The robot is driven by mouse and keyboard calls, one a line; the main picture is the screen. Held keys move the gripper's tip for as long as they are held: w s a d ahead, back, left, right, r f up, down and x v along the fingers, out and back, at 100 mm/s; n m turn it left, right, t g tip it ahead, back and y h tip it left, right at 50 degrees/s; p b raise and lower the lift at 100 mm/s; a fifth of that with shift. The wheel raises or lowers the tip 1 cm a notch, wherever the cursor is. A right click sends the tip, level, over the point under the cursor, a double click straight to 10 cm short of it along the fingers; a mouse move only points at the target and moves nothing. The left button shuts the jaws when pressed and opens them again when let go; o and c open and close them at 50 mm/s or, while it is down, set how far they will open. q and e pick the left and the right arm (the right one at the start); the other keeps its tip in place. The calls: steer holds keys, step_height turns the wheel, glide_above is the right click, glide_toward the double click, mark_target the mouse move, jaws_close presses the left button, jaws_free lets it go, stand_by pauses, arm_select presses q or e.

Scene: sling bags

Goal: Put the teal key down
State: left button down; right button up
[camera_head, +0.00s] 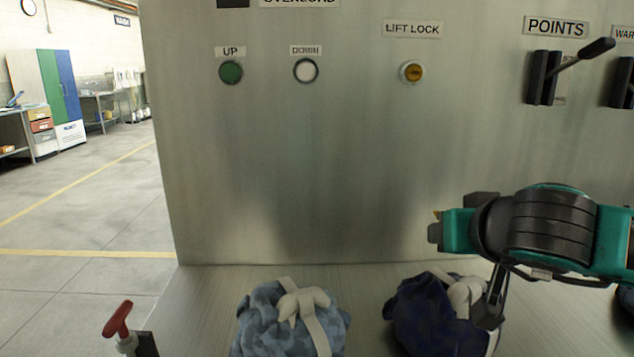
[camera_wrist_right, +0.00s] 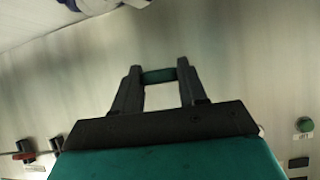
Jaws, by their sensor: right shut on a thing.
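The teal key (camera_wrist_right: 158,76) shows in the right wrist view as a short dark teal piece between the two black fingertips. My right gripper (camera_wrist_right: 159,80) is shut on it and holds it in front of the metal panel. In the head view my right arm comes in from the right, with the hand (camera_head: 437,231) above and in front of the navy bag. The key cannot be made out clearly there. My left gripper is not in view.
A navy bag (camera_head: 420,314) and a light blue bag (camera_head: 268,325) with pale straps sit on the metal shelf (camera_head: 215,290). The upright panel (camera_head: 300,160) carries a green button (camera_head: 231,72), a white button (camera_head: 305,70), a yellow lock (camera_head: 411,72) and levers. A red handle (camera_head: 118,318) stands at lower left.

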steer(key=shift+s+a+f, duration=0.15)
steer(key=shift+s+f, duration=0.9)
steer(key=shift+s, duration=0.1)
